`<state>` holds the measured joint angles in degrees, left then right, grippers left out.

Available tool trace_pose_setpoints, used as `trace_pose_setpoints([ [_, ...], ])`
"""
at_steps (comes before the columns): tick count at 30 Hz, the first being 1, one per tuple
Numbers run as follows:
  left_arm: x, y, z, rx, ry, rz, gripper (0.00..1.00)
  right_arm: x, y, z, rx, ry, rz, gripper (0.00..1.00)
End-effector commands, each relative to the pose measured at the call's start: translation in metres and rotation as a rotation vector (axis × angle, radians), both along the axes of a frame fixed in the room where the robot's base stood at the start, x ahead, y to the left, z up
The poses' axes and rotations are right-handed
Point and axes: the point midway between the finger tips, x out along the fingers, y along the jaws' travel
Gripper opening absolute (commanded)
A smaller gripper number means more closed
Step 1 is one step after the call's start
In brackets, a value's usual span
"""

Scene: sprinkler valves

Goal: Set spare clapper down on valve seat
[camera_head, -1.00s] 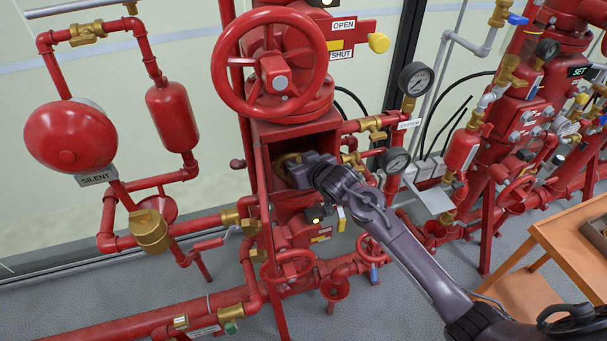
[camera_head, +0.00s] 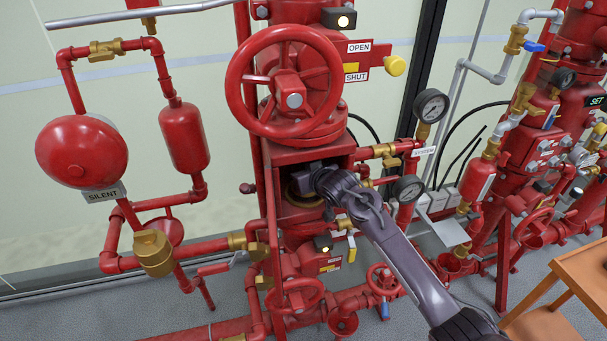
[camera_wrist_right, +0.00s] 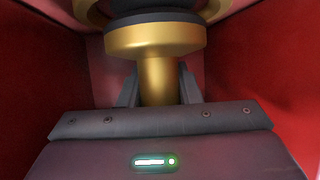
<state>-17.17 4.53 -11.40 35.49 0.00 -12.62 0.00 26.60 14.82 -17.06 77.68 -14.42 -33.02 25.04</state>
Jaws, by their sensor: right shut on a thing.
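The red valve body (camera_head: 340,150) has an open front chamber below the large handwheel. My right gripper (camera_head: 312,180) reaches into this chamber from the right. In the right wrist view, its two dark fingers (camera_wrist_right: 160,88) are shut on the brass stem of the spare clapper (camera_wrist_right: 158,75). The clapper widens into a brass flange, with a dark disc beyond it. A brass ring (camera_head: 303,200), which looks like the valve seat, shows low in the chamber by the gripper. Whether the clapper touches the seat is not clear. My left gripper is not in view.
Red chamber walls (camera_wrist_right: 250,70) stand close on both sides of the gripper. The handwheel (camera_head: 290,85) is above the opening. Gauges (camera_head: 432,105) and brass fittings stand right of it. An orange table (camera_head: 575,285) is at lower right.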

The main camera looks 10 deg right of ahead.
Motion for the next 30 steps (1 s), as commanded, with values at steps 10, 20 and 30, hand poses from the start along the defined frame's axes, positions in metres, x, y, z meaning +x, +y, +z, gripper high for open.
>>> trace_pose_setpoints([
  [10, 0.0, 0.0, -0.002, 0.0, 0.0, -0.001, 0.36, 0.0, 0.0, -0.001, 0.002, -0.004, 0.0, 0.0],
  [20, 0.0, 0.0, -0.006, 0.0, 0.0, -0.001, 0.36, 0.0, 0.0, -0.009, 0.002, -0.005, 0.0, 0.0],
  [30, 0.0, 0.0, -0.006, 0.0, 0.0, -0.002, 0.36, 0.0, 0.0, -0.012, 0.002, -0.003, 0.0, 0.56],
])
